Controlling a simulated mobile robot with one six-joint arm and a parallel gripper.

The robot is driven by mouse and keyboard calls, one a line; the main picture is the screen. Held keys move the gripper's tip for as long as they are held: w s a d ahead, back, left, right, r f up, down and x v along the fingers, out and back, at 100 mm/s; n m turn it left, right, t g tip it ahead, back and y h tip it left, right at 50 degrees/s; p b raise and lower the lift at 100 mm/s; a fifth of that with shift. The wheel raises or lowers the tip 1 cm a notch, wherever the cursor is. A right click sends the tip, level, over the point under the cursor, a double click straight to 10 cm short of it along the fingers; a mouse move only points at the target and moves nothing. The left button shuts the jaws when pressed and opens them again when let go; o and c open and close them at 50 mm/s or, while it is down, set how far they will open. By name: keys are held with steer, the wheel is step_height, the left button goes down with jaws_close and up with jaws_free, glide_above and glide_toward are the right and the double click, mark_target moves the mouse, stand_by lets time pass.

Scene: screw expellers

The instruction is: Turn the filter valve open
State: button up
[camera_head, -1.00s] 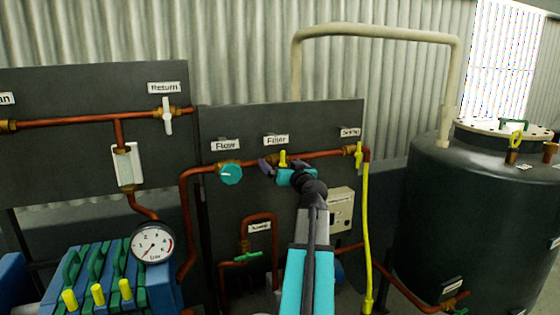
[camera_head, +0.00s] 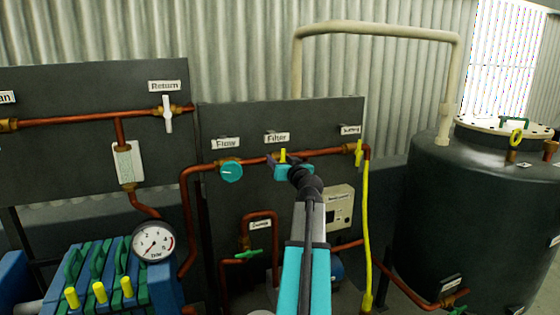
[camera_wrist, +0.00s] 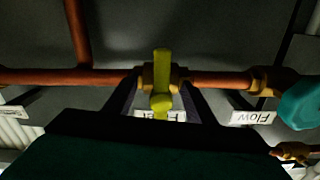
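The filter valve's yellow handle (camera_head: 283,156) stands upright, across the copper pipe, just below the "Filter" label (camera_head: 277,138). In the wrist view, which is upside down, the yellow handle (camera_wrist: 162,70) lies across the pipe over a brass body. My gripper (camera_wrist: 161,80) is open, with one dark finger on each side of the handle and a visible gap to it on both sides. In the head view my gripper (camera_head: 291,160) is at the valve, and its teal body and wrist hide the lower part of the valve.
The teal flow knob (camera_head: 231,172) is close on the left. A yellow-handled valve (camera_head: 359,153) with a yellow hose is on the right. A green-handled valve (camera_head: 249,253) and a grey control box (camera_head: 339,208) are below. A dark tank (camera_head: 470,215) stands at the right.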

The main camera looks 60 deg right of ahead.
steer(key=c, duration=0.6)
steer(key=o, duration=2)
steer(key=shift+s+a, duration=0.1)
steer(key=shift+s, duration=0.05)
steer(key=shift+b+v, duration=0.35)
steer(key=shift+v, duration=0.55)
steer(key=shift+b+v, duration=1.4)
steer(key=shift+v, duration=4.45)
